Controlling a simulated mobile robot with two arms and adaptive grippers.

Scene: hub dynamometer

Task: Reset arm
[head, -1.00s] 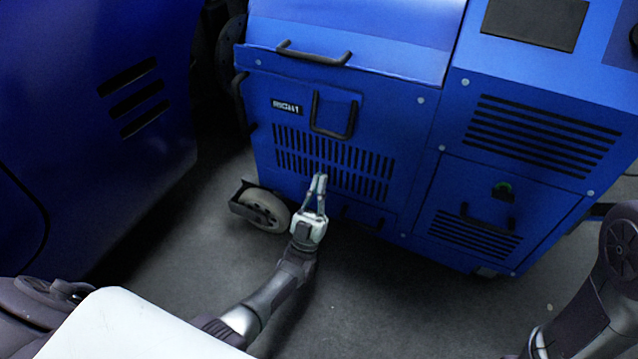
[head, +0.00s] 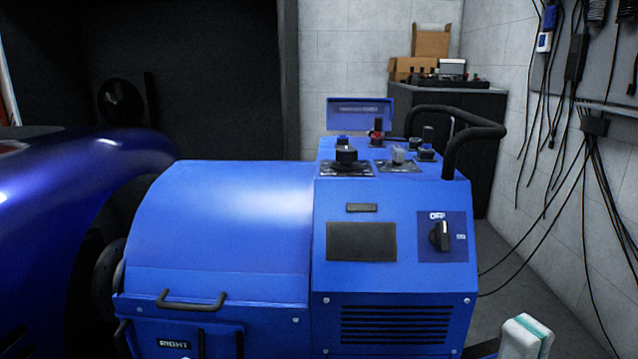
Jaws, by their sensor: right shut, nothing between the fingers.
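My right gripper (head: 526,335) shows only in part at the bottom right edge, a pale body with a teal strip. It is shut and empty, apart from the blue machine and to its right; most of it is cut off by the frame. My left gripper is out of view. The blue dynamometer unit (head: 225,225) fills the middle, with a rounded cover and a "RIGHT" label low on its front. Its control box (head: 395,270) carries a dark rotary switch (head: 440,235) marked OFF, a dark screen (head: 361,241) and several knobs on top.
A blue car (head: 70,230) stands close on the left. A black handle bar (head: 470,135) rises from the machine's right side. Cables (head: 590,200) hang on the right wall. A dark cabinet (head: 490,110) with cardboard boxes (head: 430,45) stands behind. Some floor is clear at right.

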